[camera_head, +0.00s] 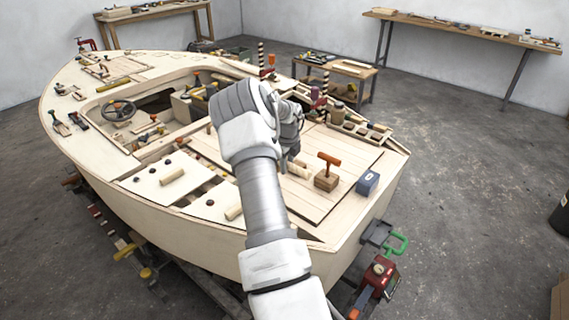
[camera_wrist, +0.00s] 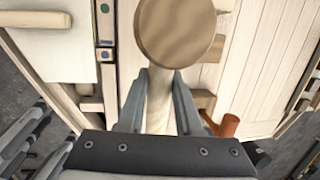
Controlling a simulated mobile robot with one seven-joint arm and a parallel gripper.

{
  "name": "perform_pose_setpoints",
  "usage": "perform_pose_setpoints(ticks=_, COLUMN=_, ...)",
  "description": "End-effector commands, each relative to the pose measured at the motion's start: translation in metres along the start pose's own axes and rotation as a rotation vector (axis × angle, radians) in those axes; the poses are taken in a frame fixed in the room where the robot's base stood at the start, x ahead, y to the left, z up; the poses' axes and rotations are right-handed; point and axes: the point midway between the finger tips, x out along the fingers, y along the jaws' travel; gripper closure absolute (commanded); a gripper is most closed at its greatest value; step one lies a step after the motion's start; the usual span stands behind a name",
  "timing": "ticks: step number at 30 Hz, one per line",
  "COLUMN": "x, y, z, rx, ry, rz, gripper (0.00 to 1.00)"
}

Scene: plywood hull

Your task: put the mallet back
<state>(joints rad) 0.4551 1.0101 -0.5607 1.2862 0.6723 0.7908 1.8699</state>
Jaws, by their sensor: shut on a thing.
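The mallet (camera_wrist: 174,32) shows in the wrist view as a round, flat-ended wooden head with a pale handle (camera_wrist: 158,105) running back toward me. My gripper (camera_wrist: 160,88) is shut on this handle, one grey finger on each side. The head is close to the camera and hides part of the deck behind it. In the head view my gripper (camera_head: 291,140) is over the boat deck, mostly hidden by my arm, and I cannot make out the mallet clearly there.
The plywood boat deck (camera_head: 225,160) carries several loose parts. A wooden block with an orange T-handle (camera_head: 328,165) and a blue-grey box (camera_head: 367,183) stand right of my gripper. A row of open compartments (camera_head: 362,128) lies behind. Benches (camera_head: 455,27) stand by the wall.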

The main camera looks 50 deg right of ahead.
Motion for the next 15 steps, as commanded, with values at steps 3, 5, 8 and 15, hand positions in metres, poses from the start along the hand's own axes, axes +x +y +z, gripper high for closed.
perform_pose_setpoints(ticks=3, x=0.008, y=0.001, z=-0.001, rx=0.000, ry=-0.001, rz=-0.001, gripper=1.00)
perform_pose_setpoints(ticks=5, x=0.013, y=0.002, z=-0.002, rx=0.000, ry=-0.001, rz=-0.001, gripper=1.00)
perform_pose_setpoints(ticks=8, x=0.023, y=0.004, z=-0.003, rx=0.000, ry=-0.001, rz=-0.001, gripper=1.00)
perform_pose_setpoints(ticks=15, x=0.051, y=0.009, z=-0.008, rx=0.000, ry=0.000, rz=0.000, gripper=1.00)
